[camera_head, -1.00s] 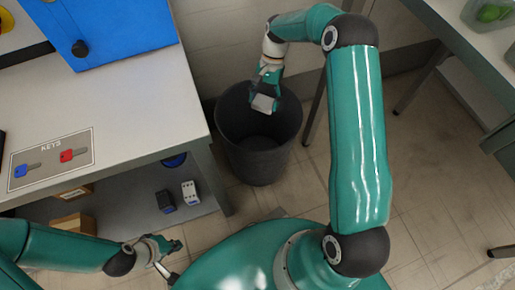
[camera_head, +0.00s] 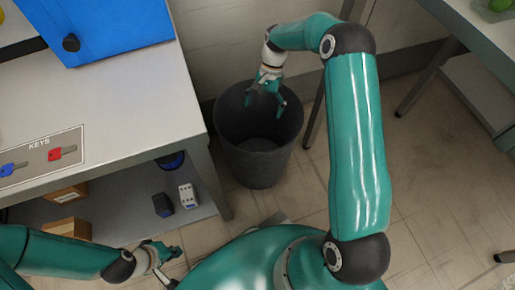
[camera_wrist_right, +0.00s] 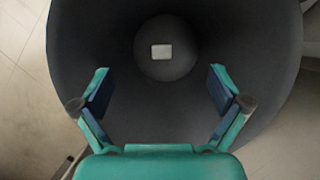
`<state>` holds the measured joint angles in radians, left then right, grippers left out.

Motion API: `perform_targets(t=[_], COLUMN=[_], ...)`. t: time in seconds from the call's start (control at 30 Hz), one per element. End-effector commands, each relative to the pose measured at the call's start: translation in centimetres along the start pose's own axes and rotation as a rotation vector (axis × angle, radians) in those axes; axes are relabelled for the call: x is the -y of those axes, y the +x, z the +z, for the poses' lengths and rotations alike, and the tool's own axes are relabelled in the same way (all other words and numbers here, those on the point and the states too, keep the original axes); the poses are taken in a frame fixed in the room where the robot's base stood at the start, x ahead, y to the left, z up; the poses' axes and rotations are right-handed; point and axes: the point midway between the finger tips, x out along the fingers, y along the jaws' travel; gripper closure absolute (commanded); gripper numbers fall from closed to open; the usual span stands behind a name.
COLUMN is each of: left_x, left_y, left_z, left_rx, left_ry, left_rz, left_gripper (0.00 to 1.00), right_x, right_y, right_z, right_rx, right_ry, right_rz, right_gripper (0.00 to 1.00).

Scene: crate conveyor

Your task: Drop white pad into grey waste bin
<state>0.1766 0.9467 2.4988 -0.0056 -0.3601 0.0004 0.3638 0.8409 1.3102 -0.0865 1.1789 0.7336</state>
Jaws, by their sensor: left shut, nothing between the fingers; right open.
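The white pad (camera_wrist_right: 161,51) is inside the grey waste bin, seen at its bottom in the right wrist view. The dark grey bin (camera_head: 254,171) stands upright on the floor beside the workbench; its inner wall also fills much of the right wrist view (camera_wrist_right: 85,40). My right gripper (camera_head: 265,104) is open and empty over the bin's mouth; its spread fingers also show in the right wrist view (camera_wrist_right: 161,92). My left gripper (camera_head: 172,252) is shut and empty at the lower left, away from the bin. In the head view the pad cannot be made out.
A workbench (camera_head: 130,110) on the left carries a blue box (camera_head: 105,30) and a KEYS mat with a blue and a red key. Its lower shelf (camera_head: 130,207) holds small items and cartons. Another table (camera_head: 480,40) is at the right.

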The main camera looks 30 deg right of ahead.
Motion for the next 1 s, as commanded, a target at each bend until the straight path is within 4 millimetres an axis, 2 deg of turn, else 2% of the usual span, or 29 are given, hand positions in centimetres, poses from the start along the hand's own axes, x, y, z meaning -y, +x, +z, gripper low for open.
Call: perform_targets(t=[0.23, 0.37, 0.47, 0.8, 1.0], left_x=[0.0, 0.0, 0.0, 0.0, 0.0], left_y=[-0.1, -0.1, -0.1, 0.0, 0.0], left_z=[0.0, 0.0, 0.0, 0.0, 0.0], left_rx=[0.000, 0.000, 0.000, 0.000, 0.000], left_ry=[0.000, 0.000, 0.000, 0.000, 0.000], left_rz=[0.000, 0.000, 0.000, 0.000, 0.000], left_gripper=[1.00, 1.00, 1.00, 1.00, 1.00], right_x=[0.0, 0.1, 0.1, 0.3, 0.3], right_y=[-0.2, -1.2, -2.7, -9.4, -11.5], right_z=[0.0, -0.1, -0.1, -0.2, -0.2], right_rx=[-0.001, -0.002, -0.004, -0.003, -0.001], right_ry=[0.000, 0.000, 0.000, 0.000, 0.000], right_rz=[0.000, -0.002, -0.003, -0.003, -0.001], right_gripper=[0.01, 0.01, 0.01, 0.01, 0.01])
